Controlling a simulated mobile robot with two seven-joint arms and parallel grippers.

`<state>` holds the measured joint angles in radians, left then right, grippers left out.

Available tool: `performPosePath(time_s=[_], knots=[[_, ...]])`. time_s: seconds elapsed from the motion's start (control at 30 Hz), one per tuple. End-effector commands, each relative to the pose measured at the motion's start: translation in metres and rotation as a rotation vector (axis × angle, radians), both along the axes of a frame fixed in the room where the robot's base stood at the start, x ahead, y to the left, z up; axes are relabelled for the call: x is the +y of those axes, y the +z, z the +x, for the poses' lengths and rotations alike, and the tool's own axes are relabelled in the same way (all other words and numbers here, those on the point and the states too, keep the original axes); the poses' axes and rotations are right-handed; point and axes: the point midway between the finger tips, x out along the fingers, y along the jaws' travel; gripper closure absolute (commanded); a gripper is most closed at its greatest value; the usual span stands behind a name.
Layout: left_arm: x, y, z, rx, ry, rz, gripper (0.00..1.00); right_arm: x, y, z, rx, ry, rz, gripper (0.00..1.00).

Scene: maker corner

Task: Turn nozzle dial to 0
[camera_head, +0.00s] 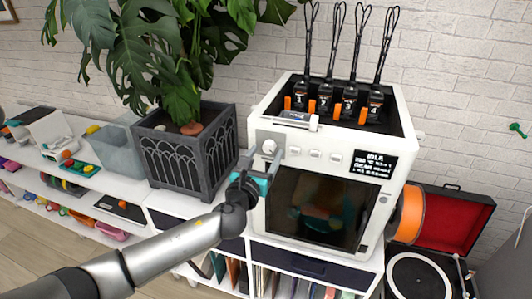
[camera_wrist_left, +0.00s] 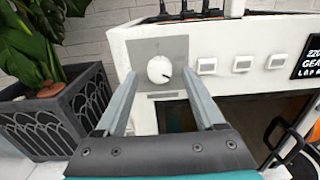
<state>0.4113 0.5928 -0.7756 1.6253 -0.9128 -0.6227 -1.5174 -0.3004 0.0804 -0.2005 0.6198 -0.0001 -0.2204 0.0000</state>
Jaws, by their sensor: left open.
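The nozzle dial (camera_head: 269,147) is a round white knob on a grey plate at the upper left of the white printer's front. It also shows in the left wrist view (camera_wrist_left: 160,69), with a dark pointer mark toward its lower right; I cannot read any numbers around it. My left gripper (camera_head: 250,172) is just below and left of the dial in the head view. In the left wrist view its two fingers (camera_wrist_left: 163,90) are open and empty, spread on either side below the dial, not visibly touching it. My right gripper is not in view.
The printer (camera_head: 395,205) has square buttons (camera_head: 315,154) and a screen (camera_head: 372,164) right of the dial. A dark planter (camera_head: 187,150) stands close on the left. An orange spool (camera_head: 411,212) and a record player (camera_head: 418,277) are at the right.

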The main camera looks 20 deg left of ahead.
Motion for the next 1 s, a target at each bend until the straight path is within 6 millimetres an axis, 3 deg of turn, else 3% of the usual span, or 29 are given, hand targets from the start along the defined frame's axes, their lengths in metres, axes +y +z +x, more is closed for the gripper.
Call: performPosePath(time_s=[0.47,1.0], knots=[[-0.0006,0.0003,0.0099,0.000,-0.001,-0.001,0.29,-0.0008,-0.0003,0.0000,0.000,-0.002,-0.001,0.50],[-0.0008,0.0002,0.0096,0.000,-0.001,-0.001,0.90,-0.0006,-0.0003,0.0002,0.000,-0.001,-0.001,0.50]])
